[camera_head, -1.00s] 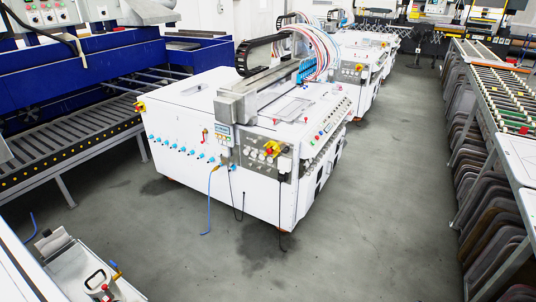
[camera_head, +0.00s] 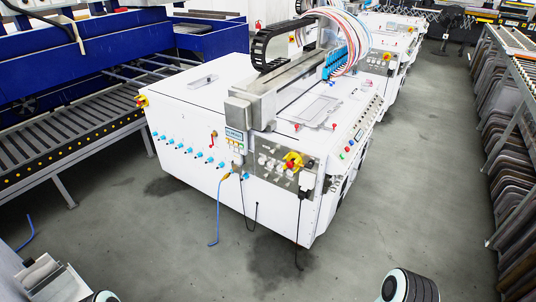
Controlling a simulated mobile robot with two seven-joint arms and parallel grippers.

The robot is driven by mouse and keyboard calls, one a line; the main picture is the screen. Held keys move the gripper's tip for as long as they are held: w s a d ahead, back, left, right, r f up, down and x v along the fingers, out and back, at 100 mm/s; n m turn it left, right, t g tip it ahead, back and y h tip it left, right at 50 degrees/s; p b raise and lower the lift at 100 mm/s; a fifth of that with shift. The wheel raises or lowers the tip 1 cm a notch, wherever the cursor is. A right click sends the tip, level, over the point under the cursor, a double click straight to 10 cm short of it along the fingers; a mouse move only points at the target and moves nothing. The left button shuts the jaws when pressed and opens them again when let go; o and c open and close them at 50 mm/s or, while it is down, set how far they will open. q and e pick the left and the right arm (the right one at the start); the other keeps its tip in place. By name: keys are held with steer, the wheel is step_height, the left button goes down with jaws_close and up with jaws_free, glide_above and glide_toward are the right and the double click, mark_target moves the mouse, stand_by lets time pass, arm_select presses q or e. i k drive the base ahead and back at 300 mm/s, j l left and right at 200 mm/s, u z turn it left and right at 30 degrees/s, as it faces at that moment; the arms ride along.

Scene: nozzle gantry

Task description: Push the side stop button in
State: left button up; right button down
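The white nozzle gantry machine (camera_head: 270,190) stands in the middle. On its front side panel is a red and yellow knob (camera_head: 292,161), on a grey plate with small connectors; I cannot tell whether it is in or out. A second red and yellow control (camera_head: 141,101) sits at the machine's left corner. I cannot tell which of the two is the side stop button. Neither of my grippers shows. Rounded white and black parts that look like my arms are at the bottom edge, well apart from the machine.
Blue hose (camera_head: 217,215) and dark cables (camera_head: 299,230) hang from the machine's front to the floor. A roller conveyor (camera_head: 65,150) is on the left and a rack of stacked panels (camera_head: 515,170) on the right. The grey floor (camera_head: 400,215) between machine and rack is open.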

mark_target(290, 165)
steer(key=i+u, duration=0.2)
steer(key=i, duration=0.5)
steer(key=i+l+u, duration=0.2)
steer(key=i, duration=0.5)
